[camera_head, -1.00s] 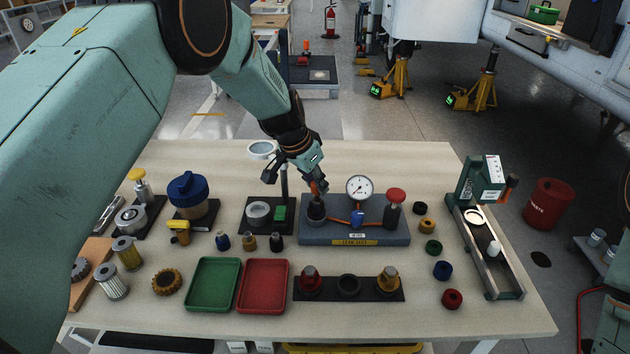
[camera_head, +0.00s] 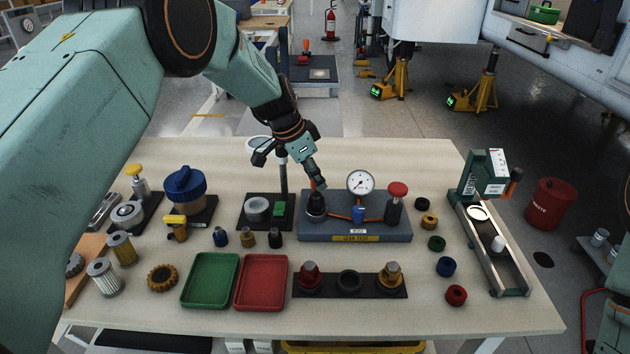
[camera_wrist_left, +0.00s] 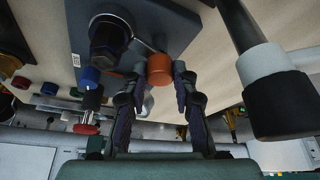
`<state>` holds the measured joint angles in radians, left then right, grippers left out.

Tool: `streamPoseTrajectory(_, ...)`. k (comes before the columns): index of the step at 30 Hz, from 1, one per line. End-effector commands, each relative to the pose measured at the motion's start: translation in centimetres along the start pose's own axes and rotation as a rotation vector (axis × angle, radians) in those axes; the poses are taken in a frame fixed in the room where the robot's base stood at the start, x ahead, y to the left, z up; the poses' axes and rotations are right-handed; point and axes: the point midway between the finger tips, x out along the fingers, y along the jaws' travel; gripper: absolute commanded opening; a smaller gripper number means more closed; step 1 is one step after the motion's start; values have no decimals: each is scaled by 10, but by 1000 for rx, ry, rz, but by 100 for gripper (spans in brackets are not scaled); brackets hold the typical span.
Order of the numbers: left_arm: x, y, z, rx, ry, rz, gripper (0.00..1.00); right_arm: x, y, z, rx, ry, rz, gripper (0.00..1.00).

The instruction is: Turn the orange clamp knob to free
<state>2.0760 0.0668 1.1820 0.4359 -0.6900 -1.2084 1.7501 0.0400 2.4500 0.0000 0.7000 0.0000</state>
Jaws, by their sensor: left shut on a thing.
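The orange clamp knob (camera_wrist_left: 160,70) shows as a short orange cylinder between my fingertips in the left wrist view. My left gripper (camera_wrist_left: 157,82) is shut on it, one finger on each side. In the head view my left gripper (camera_head: 316,181) reaches down to the left end of the grey leak test block (camera_head: 390,234). There the knob shows only as a sliver of orange (camera_head: 313,184), mostly hidden by the fingers, above a black round fitting (camera_head: 316,205). I cannot read the knob's turn angle. My right gripper is out of view.
A pressure gauge (camera_head: 360,182) and a red-topped plunger (camera_head: 397,190) stand close on the block's right. A magnifier stand (camera_head: 284,180) rises just left of my gripper. Green (camera_head: 211,258) and red (camera_head: 240,290) trays lie in front. Bare tabletop lies behind the block.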

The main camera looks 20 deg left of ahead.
Motion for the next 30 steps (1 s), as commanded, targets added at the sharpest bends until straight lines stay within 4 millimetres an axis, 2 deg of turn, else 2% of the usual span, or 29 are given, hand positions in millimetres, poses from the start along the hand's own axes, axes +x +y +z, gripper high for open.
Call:
streamPoseTrajectory(3, 1, -3, 0, 104, 3, 40, 0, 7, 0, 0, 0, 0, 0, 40)
streamPoseTrajectory(18, 0, -5, -2, 539, 2, 218, 0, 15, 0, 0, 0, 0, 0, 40)
streamPoseTrajectory(30, 0, -6, -2, 729, 0, 295, 0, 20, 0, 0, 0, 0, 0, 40)
